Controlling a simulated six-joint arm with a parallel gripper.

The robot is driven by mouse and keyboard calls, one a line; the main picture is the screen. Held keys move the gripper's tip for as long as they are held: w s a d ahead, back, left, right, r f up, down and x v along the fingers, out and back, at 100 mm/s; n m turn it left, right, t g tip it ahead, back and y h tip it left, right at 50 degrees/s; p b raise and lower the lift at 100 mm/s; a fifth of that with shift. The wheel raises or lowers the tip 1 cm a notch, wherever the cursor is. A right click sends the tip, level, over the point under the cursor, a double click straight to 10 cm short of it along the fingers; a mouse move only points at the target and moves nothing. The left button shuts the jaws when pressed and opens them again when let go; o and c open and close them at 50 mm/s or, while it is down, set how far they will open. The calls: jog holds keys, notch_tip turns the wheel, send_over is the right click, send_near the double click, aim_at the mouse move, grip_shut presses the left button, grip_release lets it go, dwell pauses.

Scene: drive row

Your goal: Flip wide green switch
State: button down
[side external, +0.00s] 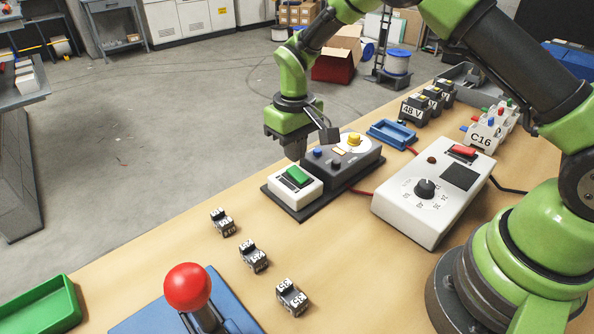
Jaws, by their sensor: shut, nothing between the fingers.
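The wide green switch (297,176) sits on top of a small white box (298,195) near the far edge of the table. My gripper (294,155) is shut and empty. It points down just above or behind the green switch; I cannot tell whether it touches it. The side of the switch nearest the gripper is partly hard to see.
A white box with a dial and red switch (432,192) stands to the right. A blue tray (391,134) and labelled blocks (484,134) lie behind. Several small dark blocks (254,257), a red ball-topped lever (188,288) and a green tray (38,308) are in front. The table between is clear.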

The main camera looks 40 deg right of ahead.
aim_at(295, 170)
jog(key=shift+f, duration=1.55)
dwell(0.4)
jog(key=shift+r, duration=3.55)
